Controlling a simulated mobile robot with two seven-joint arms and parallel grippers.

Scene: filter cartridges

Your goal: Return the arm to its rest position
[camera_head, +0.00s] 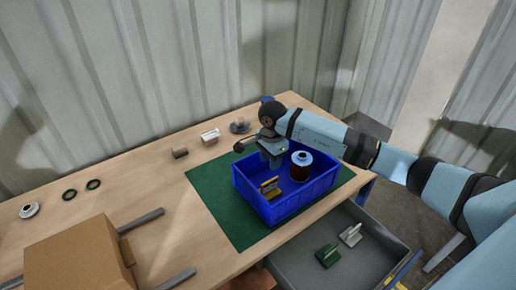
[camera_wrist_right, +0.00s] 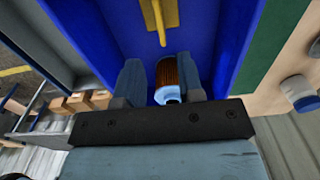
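My right arm reaches in from the right in the head view. Its gripper (camera_head: 272,158) points down over the back left part of the blue bin (camera_head: 283,212). In the right wrist view the two fingers (camera_wrist_right: 159,82) stand apart, so the gripper is open. A filter cartridge (camera_head: 302,168) with a brown body and pale end caps stands in the bin, to the right of the gripper in the head view. In the wrist view the cartridge (camera_wrist_right: 167,76) shows beyond the gap between the fingers, with no visible grip on it. My left gripper is not in view.
A yellow-brown part (camera_head: 270,188) is also in the bin, which stands on a green mat (camera_head: 216,200). A grey open drawer (camera_head: 300,268) holds a green and a pale part. A cardboard box (camera_head: 75,262) stands front left. Small parts lie along the table's back.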

